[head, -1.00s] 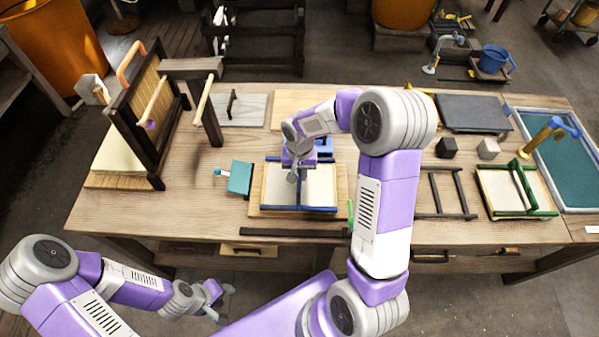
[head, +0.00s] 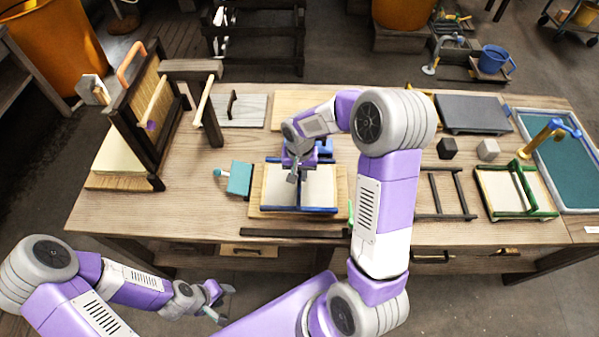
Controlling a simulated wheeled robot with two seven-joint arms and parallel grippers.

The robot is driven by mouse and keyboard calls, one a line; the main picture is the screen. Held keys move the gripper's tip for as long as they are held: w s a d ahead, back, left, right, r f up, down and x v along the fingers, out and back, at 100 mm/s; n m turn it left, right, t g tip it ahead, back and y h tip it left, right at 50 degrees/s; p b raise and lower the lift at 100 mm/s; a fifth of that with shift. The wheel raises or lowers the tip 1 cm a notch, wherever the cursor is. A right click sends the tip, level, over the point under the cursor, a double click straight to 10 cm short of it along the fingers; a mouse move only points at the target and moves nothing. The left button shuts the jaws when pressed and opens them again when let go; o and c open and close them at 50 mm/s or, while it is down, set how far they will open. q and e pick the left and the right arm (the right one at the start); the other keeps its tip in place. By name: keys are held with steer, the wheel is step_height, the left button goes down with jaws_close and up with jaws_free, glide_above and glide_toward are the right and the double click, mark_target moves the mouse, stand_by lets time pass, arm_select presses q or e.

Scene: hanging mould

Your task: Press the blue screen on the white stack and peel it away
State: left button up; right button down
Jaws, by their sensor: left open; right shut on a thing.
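The blue screen (head: 318,209) is a blue frame with a bar across its middle. It lies flat over a pale sheet on a wooden board (head: 257,200) at the table's middle. The white stack cannot be told apart from the pale sheet inside the frame. My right gripper (head: 292,177) reaches down from above at the screen's middle bar and is shut on it; the fingers hide part of the bar and far edge. My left gripper (head: 224,304) is open and empty, low in front of the table, well away from the screen.
A teal block with a handle (head: 239,178) lies left of the board, and a dark bar (head: 292,233) lies in front. A wooden press frame (head: 140,120) stands at the left. A green-framed screen (head: 548,189) and a water tray (head: 570,165) are at the right.

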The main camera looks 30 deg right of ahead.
mark_target(299, 173)
steer(key=shift+r+p, duration=0.7)
steer(key=shift+r, duration=0.45)
steer(key=shift+r, duration=0.15)
step_height(299, 173, up, 7)
steer(key=p, duration=0.5)
